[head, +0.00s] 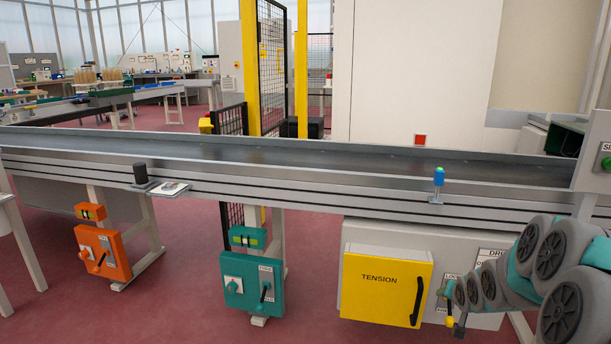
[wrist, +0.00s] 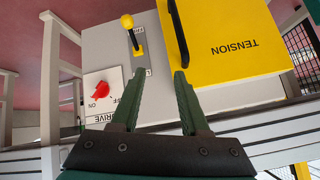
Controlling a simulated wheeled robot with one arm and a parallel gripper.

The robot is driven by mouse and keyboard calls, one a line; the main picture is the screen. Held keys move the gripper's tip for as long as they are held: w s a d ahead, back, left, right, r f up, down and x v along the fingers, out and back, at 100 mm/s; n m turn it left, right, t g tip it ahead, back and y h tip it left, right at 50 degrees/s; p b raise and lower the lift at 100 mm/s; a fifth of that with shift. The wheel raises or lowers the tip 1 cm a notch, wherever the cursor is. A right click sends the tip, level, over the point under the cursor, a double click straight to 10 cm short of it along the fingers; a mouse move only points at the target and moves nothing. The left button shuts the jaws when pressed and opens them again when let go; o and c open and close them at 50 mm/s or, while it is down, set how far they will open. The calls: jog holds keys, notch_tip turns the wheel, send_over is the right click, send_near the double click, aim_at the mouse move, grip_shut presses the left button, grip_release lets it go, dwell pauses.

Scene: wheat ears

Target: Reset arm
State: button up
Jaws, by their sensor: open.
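My gripper (wrist: 158,75) is open in the wrist view, with nothing between its dark green fingers. Beyond the fingertips is a pale panel, seen upside down, with a lever with a yellow knob (wrist: 127,21) and a red rotary switch (wrist: 102,90) marked DRIVE. To the right is the yellow TENSION box (wrist: 235,75) with a black handle (wrist: 178,35). I cannot see the fingers touching any of these. In the head view my arm bends in at the lower right and hides part of the panel; my fingers are hidden there.
A long grey conveyor (head: 330,152) crosses the head view. Below it are an orange box (head: 103,255), a teal box (head: 248,290) and the yellow TENSION box (head: 385,290). A blue-topped sensor (head: 438,178) stands on the conveyor's front rail. The red floor (head: 190,300) is open between the boxes.

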jog(key=s+a+r+n+g, duration=0.2)
jog(key=s+a, duration=0.5)
jog(key=s, duration=0.7)
jog(key=s+a+r+n+g+y, duration=0.1)
jog(key=s+a+g, duration=0.4)
jog(key=s, duration=1)
jog(key=s+a+r+n+g+y, duration=0.1)
jog(key=s+a+r+n+g, duration=0.2)
jog(key=s+a, duration=0.7)
jog(key=s, duration=0.4)
jog(key=shift+s+a+g, duration=0.3)
jog(key=shift+a+g, duration=0.05)
jog(key=shift+g, duration=0.05)
jog(key=shift+r, duration=0.1)
